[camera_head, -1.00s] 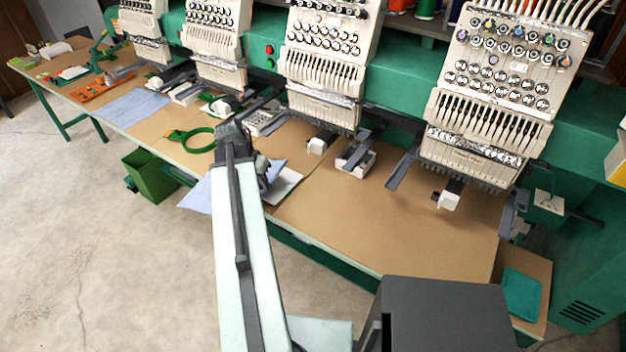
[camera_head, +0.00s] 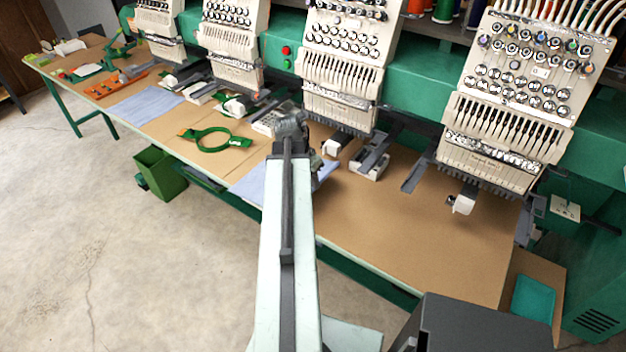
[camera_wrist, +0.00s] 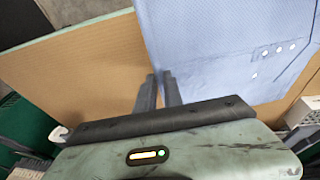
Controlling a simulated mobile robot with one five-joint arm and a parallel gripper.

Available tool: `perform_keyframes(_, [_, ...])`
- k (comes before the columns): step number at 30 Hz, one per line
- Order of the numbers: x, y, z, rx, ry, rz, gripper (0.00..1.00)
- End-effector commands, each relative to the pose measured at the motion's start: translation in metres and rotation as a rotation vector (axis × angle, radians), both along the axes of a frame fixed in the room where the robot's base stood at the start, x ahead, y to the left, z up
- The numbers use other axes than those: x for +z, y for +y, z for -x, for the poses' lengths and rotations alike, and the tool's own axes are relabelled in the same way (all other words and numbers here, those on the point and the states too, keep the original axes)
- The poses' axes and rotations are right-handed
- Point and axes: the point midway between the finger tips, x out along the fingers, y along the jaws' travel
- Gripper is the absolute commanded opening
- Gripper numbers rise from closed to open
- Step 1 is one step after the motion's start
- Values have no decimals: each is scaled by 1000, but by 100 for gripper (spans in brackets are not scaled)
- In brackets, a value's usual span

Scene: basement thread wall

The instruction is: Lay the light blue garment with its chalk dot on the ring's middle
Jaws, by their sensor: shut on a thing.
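The light blue garment (camera_head: 250,184) lies at the table's front edge, partly hidden by my arm, and also shows to the arm's right. In the wrist view the garment (camera_wrist: 205,45) is spread out, with a dotted line and several small white dots on its right part; one dot (camera_wrist: 254,76) sits apart, lower than the row. My gripper (camera_wrist: 159,78) is shut on the garment's left edge. The green ring (camera_head: 228,133) lies flat on the tabletop, left of my arm and apart from the garment.
Another light blue cloth (camera_head: 146,105) lies flat farther left. Embroidery heads (camera_head: 345,65) hang along the back of the table. A green bin (camera_head: 160,172) stands below the front edge. The brown tabletop (camera_head: 420,225) right of my arm is mostly clear.

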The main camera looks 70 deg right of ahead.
Motion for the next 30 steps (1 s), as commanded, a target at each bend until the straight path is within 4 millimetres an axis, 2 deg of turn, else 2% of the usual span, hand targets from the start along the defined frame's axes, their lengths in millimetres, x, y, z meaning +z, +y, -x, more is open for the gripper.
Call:
perform_keyframes(8, [-17, 2, -4, 6, 0, 0, 0])
perform_keyframes(18, [-53, 2, -4, 7, 0, 0, 0])
perform_keyframes(30, [-56, 2, -5, 9, 0, 0, 0])
